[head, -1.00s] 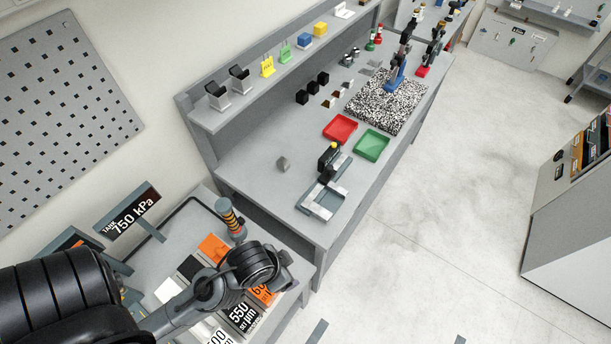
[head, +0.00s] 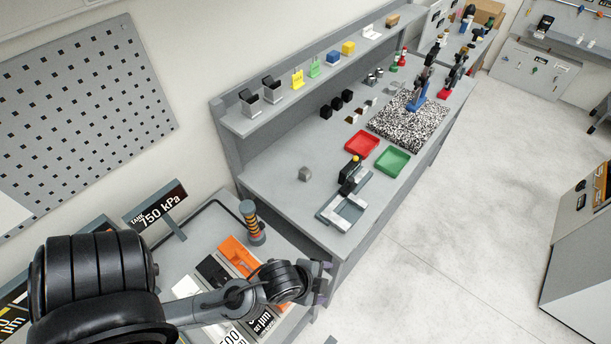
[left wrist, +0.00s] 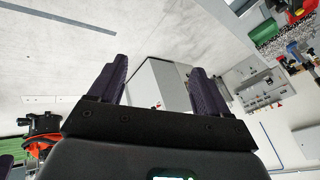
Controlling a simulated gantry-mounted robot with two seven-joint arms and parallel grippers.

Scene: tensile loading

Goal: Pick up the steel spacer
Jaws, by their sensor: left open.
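A small grey block (head: 305,174) lies alone on the near part of the long grey bench (head: 270,165); it may be the steel spacer, but it is too small to be sure. My left gripper (head: 322,283) hangs at the front edge of the near table, apart from the block and to its front. The left wrist view shows its two dark fingers (left wrist: 157,82) spread apart with nothing between them. They point out over the floor, and no spacer shows in that view. My right gripper is out of view.
A grey fixture (head: 345,208), red tray (head: 362,143) and green tray (head: 392,161) stand on the bench, with a speckled mat (head: 408,122) beyond. A ringed post (head: 252,220) and label cards (head: 240,256) are on the near table. Open floor (head: 440,220) lies right.

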